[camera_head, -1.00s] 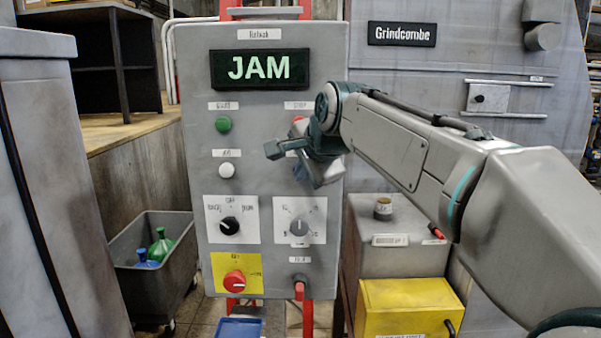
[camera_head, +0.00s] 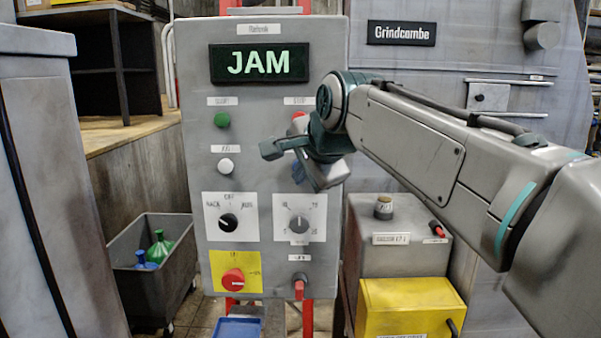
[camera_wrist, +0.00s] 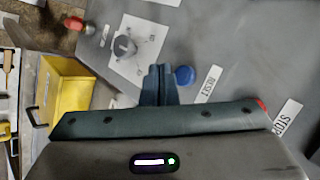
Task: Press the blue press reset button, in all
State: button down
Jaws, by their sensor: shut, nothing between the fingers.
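The blue reset button (camera_wrist: 185,76) shows in the wrist view on the grey panel, beside a label reading RESET (camera_wrist: 211,83). My gripper (camera_wrist: 158,70) is shut and empty. In that view its fingertips appear just left of the button, between it and a dial; I cannot tell how far they are from the panel. In the head view my gripper (camera_head: 306,172) is in front of the right half of the control panel (camera_head: 262,180) and hides most of the button. The panel's display (camera_head: 260,63) reads JAM in green letters.
A green button (camera_head: 222,120), a white button (camera_head: 226,166), a red stop button (camera_head: 299,116), two dials and a red knob (camera_head: 233,279) on yellow surround the area. A yellow box (camera_head: 408,306) stands low at right. A grey bin (camera_head: 152,270) stands at left.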

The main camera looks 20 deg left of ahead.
jog(key=s, duration=0.2)
jog(key=shift+s+d+b, duration=0.3)
jog(key=shift+b, duration=0.1)
dwell(0.3)
